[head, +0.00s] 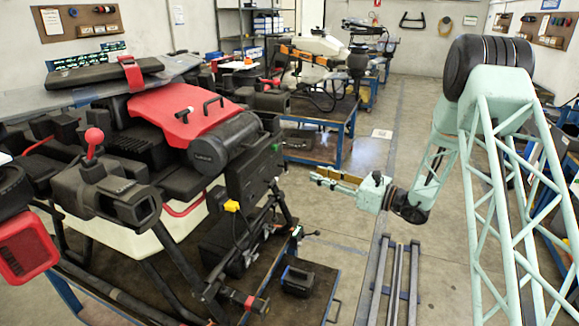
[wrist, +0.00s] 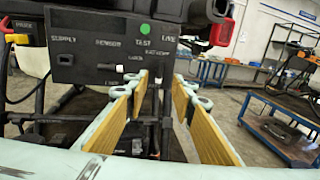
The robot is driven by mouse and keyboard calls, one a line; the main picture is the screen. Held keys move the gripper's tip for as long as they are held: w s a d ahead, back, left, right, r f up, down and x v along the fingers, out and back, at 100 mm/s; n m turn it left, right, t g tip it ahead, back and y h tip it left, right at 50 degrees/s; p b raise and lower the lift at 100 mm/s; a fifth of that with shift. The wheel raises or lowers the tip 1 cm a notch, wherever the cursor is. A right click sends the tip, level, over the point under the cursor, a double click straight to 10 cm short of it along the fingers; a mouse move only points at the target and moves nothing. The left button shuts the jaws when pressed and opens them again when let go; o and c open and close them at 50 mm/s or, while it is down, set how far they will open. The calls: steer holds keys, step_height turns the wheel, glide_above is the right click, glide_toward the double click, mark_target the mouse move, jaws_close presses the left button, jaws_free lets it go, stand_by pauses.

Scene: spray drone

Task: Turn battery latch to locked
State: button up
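The spray drone (head: 205,135) stands at left in the head view, with a red top cover and a dark side panel (head: 252,170). In the wrist view this panel (wrist: 100,62) fills the upper left, with SUPPLY, SENSOR, TEST and LINK lettering. Lower lettering seems to read LOCK and BATTERY. A small white-tipped knob (wrist: 131,76) sits under LOCK, and another pale tip shows to its right; I cannot tell which is the battery latch or how it is set. My gripper (head: 316,178) is open and empty, right of the panel and apart from it. Its tan-padded fingers (wrist: 160,90) point towards the panel's lower edge.
A red-orange part (wrist: 222,33) sticks out at the panel's upper right. Dark frame tubes stand below the panel. A low blue cart (wrist: 283,140) is at right in the wrist view. Floor rails (head: 396,285) and open floor lie below my arm.

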mark_target(283, 166)
steer(key=x, duration=1.3)
steer(key=shift+a, duration=0.15)
steer(key=shift+w, duration=0.15)
jaws_close()
